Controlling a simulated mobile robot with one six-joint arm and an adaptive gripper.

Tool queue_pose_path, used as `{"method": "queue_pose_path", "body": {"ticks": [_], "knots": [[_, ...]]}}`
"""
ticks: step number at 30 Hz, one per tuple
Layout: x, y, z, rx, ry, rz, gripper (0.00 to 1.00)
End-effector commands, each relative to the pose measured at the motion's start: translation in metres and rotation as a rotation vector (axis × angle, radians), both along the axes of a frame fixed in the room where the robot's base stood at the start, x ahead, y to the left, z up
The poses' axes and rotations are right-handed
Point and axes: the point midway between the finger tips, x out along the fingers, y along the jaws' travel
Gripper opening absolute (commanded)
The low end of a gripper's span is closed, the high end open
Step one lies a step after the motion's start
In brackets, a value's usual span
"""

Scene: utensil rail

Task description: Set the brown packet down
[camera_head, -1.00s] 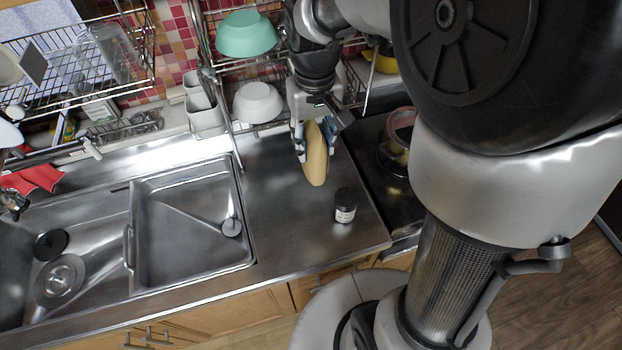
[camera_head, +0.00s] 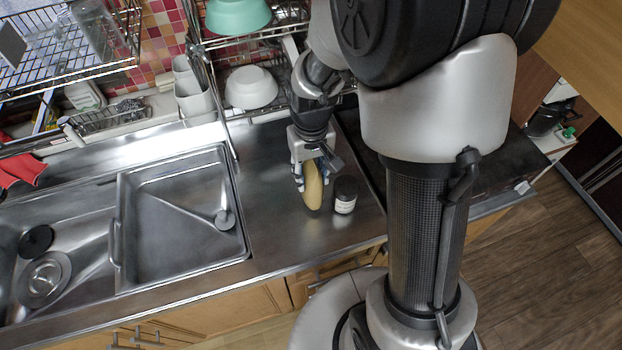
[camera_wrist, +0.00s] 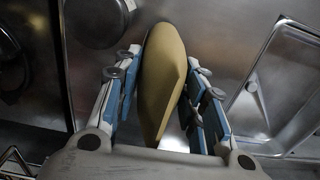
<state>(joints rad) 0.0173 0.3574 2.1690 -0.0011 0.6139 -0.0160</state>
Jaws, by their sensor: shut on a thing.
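The brown packet (camera_head: 314,186) is a tan, rounded, flat pouch. My gripper (camera_head: 312,172) is shut on it and holds it on edge, pointing down, over the steel counter (camera_head: 275,225). In the wrist view the packet (camera_wrist: 163,80) stands between the two blue-padded fingers of my gripper (camera_wrist: 160,105). The packet's lower end is close to the counter in the head view; I cannot tell whether it touches.
A dark jar with a white label (camera_head: 345,194) stands on the counter just right of the packet. The sink (camera_head: 180,225) lies to the left. A white bowl (camera_head: 251,88) sits on the rack behind. The counter in front of the packet is clear.

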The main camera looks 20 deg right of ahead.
Motion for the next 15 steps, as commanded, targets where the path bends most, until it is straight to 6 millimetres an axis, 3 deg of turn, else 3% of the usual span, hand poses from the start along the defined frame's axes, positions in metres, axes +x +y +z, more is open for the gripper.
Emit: {"method": "queue_pose_path", "body": {"ticks": [4,15], "knots": [[-0.001,0.0,-0.025,0.0,0.003,0.0,0.0],[0.0,0.0,-0.028,0.0,0.0,0.0,0.0]]}}
